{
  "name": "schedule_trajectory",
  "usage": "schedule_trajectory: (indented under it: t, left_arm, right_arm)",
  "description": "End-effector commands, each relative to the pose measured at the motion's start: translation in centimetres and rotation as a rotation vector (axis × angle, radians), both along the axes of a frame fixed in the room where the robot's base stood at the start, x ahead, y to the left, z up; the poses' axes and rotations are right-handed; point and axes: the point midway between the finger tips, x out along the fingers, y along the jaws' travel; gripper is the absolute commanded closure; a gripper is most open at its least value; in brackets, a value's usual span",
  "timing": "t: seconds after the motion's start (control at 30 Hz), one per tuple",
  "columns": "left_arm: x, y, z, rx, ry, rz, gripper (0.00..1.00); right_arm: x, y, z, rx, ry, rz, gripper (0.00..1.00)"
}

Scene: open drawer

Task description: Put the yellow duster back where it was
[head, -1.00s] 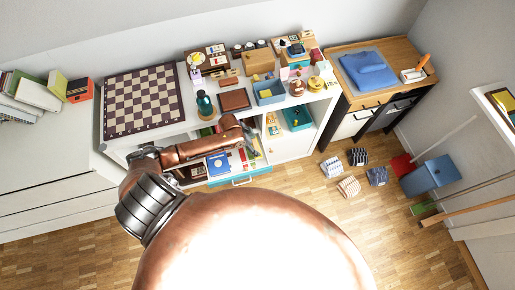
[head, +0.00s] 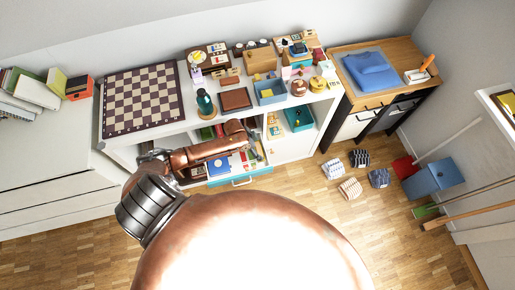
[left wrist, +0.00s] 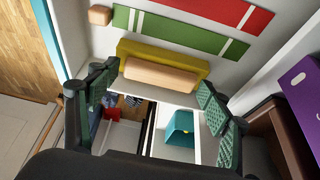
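The yellow duster (left wrist: 163,51), an olive-yellow block with a tan face, lies on the pale drawer floor in the left wrist view. My left gripper (left wrist: 158,80) is open, with its two green-padded fingers spread wide to either side of the duster's near side. Nothing shows clasped between them. In the head view my left gripper (head: 252,130) is over the open drawer (head: 240,181) with the blue front, and the duster cannot be made out clearly there. My right gripper is not in view.
Red (left wrist: 232,10) and green (left wrist: 178,32) strips and a small wooden block (left wrist: 99,15) lie by the duster. A purple box (left wrist: 302,90) is at the right. The cabinet top above holds a chessboard (head: 142,99), a green bottle (head: 205,102) and trays. The floor in front is open.

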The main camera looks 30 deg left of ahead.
Motion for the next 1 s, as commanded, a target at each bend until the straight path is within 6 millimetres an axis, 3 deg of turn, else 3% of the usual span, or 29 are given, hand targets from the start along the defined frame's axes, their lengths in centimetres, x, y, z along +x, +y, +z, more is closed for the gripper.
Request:
schedule_trajectory:
  t: [0.1,0.47,1.0]
  left_arm:
    - [0.0,0.0,0.0,0.0,0.0,0.0,0.18]
    - [-0.1,0.1,0.5,0.001,-0.001,0.0,0.18]
    - [-2.9,2.6,9.7,0.002,-0.001,0.0,0.18]
  right_arm:
    - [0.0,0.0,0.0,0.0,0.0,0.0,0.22]
    - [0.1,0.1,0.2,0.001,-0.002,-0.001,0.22]
    - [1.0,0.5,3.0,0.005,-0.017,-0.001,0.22]
